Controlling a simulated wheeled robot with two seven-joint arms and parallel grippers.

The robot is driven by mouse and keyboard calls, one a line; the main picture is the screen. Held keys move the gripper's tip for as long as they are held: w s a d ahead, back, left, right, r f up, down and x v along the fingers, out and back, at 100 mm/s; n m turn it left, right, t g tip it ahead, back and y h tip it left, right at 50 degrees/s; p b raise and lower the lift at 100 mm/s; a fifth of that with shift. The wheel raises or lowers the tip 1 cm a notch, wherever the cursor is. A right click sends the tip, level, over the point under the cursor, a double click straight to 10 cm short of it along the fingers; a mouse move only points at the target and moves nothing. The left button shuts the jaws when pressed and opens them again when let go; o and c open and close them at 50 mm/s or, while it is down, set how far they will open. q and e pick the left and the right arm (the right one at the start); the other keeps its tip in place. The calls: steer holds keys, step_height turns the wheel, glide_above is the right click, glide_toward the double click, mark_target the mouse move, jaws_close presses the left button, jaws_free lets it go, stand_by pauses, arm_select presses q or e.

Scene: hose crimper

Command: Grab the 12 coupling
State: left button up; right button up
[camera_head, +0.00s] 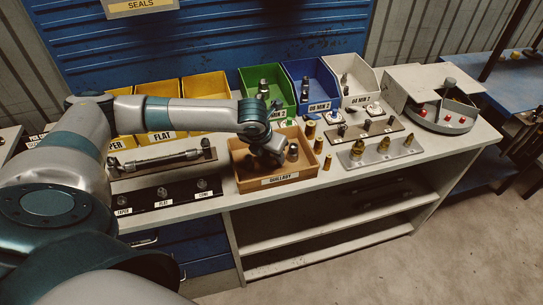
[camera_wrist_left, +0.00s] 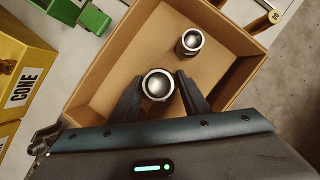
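Two metal couplings are in the cardboard-brown box (camera_head: 283,181), which also shows in the left wrist view (camera_wrist_left: 110,62). My left gripper (camera_head: 270,158) reaches down into this box. In the left wrist view, the fingers of my left gripper (camera_wrist_left: 160,88) stand on either side of one coupling (camera_wrist_left: 157,84), close to its sides. I cannot tell whether they press on it. The other coupling (camera_wrist_left: 191,41) is apart, near a box corner; it also shows in the head view (camera_head: 292,152). I cannot read a size on either. My right gripper is not in view.
Yellow (camera_head: 203,88), green (camera_head: 268,90), blue (camera_head: 313,84) and white (camera_head: 351,77) bins stand behind the box. Several brass fittings stand to its right, some on a metal plate (camera_head: 380,153). A rack with a hose (camera_head: 160,158) lies left. A round tray (camera_head: 440,119) is farther right.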

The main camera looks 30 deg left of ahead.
arm_select(q)
steer(key=c, duration=0.8)
steer(key=shift+w+r+b, duration=0.1)
steer(key=shift+r+b, duration=0.3)
steer(key=shift+r, duration=0.35)
step_height(320, 180, up, 3)
steer(key=shift+f+b, duration=0.2)
steer(key=shift+b, duration=0.3)
steer(key=d+r+b, duration=0.2)
steer(key=d+r, duration=0.5)
steer(key=d, duration=0.4)
steer(key=shift+w+d+b, duration=0.35)
steer(key=shift+b, duration=0.05)
